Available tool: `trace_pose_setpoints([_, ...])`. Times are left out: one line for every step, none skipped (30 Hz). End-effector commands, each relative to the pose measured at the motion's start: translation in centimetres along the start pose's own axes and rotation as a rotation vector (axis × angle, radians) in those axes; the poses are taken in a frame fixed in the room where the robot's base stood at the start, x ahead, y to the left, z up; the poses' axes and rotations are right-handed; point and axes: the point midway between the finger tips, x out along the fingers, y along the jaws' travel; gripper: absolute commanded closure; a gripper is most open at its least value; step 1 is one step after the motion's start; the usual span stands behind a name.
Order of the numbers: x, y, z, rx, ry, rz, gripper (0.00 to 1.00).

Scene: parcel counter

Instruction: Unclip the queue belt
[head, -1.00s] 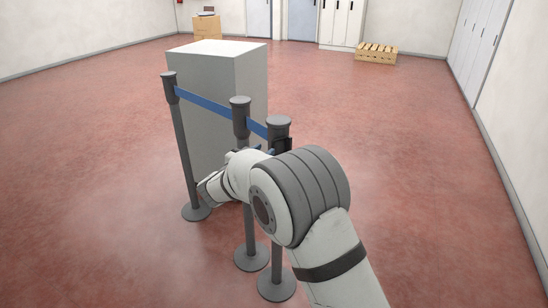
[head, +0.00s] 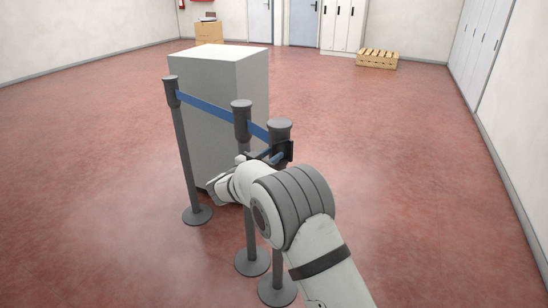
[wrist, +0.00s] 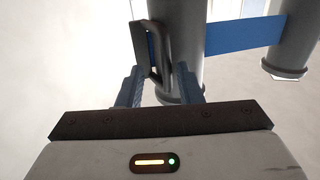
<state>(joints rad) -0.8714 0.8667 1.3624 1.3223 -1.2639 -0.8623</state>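A blue queue belt (head: 205,108) runs from the far left post (head: 183,150) past the middle post (head: 242,125) to the near right post (head: 279,131). In the wrist view the belt (wrist: 243,36) spans between two posts. A dark loop-shaped clip part (wrist: 140,40) sits on the side of the nearer post (wrist: 186,45). My gripper (wrist: 158,84) is open, with its two blue fingers apart and the lower end of the dark part between them. In the head view the gripper (head: 271,156) is just below the right post's head, partly hidden by my arm.
A tall grey block (head: 215,75) stands behind the belt. The posts have round floor bases, such as the left one (head: 197,215). A wooden crate (head: 377,60) is far back. The red floor to the right is clear.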

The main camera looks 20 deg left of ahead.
Motion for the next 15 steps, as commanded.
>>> trace_pose_setpoints([0.0, 0.0, 0.0, 0.0, 0.0, 0.0, 0.67])
trace_pose_setpoints([0.0, 0.01, 0.01, 0.0, 0.0, 0.0, 0.67])
trace_pose_setpoints([0.0, 0.01, 0.01, 0.0, 0.0, 0.0, 0.67])
trace_pose_setpoints([0.0, 0.01, 0.01, 0.0, 0.0, 0.0, 0.7])
trace_pose_setpoints([0.0, 0.02, 0.01, 0.0, 0.0, 0.0, 0.72])
trace_pose_setpoints([0.0, 0.02, 0.01, 0.0, 0.0, 0.0, 0.76])
trace_pose_setpoints([0.0, 0.03, 0.01, 0.0, 0.0, 0.0, 0.78])
trace_pose_setpoints([0.0, 0.03, 0.01, 0.0, 0.0, 0.0, 0.81])
trace_pose_setpoints([0.01, 0.04, 0.01, 0.0, 0.0, 0.0, 0.84])
trace_pose_setpoints([0.01, 0.04, 0.01, 0.0, 0.0, 0.001, 0.86])
trace_pose_setpoints([0.02, 0.05, 0.01, 0.0, 0.0, 0.001, 0.89])
trace_pose_setpoints([0.03, 0.07, 0.02, 0.0, -0.001, 0.001, 0.92])
trace_pose_setpoints([0.04, 0.08, 0.02, 0.0, -0.001, 0.002, 0.94])
trace_pose_setpoints([0.04, 0.09, 0.02, 0.0, -0.001, 0.002, 0.97])
trace_pose_setpoints([0.06, 0.1, 0.03, 0.0, -0.001, 0.002, 1.0])
